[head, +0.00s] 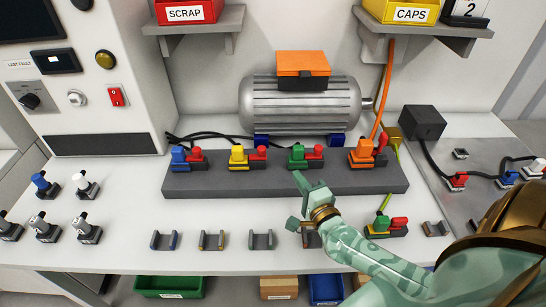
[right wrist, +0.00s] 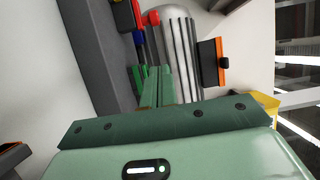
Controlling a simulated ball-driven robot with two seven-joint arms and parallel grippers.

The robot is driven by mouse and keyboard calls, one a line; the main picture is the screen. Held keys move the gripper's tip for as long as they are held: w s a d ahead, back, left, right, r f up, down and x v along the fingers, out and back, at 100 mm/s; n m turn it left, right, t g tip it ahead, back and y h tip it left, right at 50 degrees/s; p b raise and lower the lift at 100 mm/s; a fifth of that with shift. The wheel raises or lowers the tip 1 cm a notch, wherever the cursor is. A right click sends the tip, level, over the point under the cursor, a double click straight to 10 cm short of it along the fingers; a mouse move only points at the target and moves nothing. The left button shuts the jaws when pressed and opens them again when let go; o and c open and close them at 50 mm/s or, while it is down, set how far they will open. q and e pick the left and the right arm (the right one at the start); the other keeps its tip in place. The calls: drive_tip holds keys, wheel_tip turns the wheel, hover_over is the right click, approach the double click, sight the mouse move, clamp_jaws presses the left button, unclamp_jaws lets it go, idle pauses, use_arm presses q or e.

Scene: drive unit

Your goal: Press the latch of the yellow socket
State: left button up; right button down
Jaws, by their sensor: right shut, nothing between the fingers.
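The yellow socket (head: 238,158) sits on a dark grey rail (head: 285,184) in the head view, second from the left. A red latch piece (head: 258,153) is just to its right. My right gripper (head: 298,179) is shut and empty, in front of the green socket (head: 297,157) and right of the yellow one. It appears apart from the yellow socket. In the right wrist view my shut fingers (right wrist: 158,88) point toward the rail and motor, with a red piece (right wrist: 153,18) beyond them. I cannot identify the yellow socket there. My left gripper is not in view.
A blue socket (head: 179,158) and an orange socket (head: 364,151) also stand on the rail. A finned motor (head: 300,105) is behind. Small holders (head: 211,240) line the table front. A green and red connector (head: 386,227) lies right of my forearm.

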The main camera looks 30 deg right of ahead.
sight(264, 152)
drive_tip(key=w, duration=0.5)
drive_tip(key=w+d, duration=0.1)
drive_tip(key=w, duration=0.1)
drive_tip(key=shift+w+b, duration=0.25)
drive_tip(key=shift+b, duration=0.05)
drive_tip(key=w+a, duration=0.1)
drive_tip(key=w, duration=0.1)
drive_tip(key=shift+w+a, duration=0.6)
drive_tip(key=shift+w, duration=0.1)
drive_tip(key=shift+w+a+r+p, duration=0.15)
drive_tip(key=shift+w+a+p, duration=0.3)
drive_tip(key=shift+a, duration=0.25)
drive_tip(key=shift+s, duration=0.1)
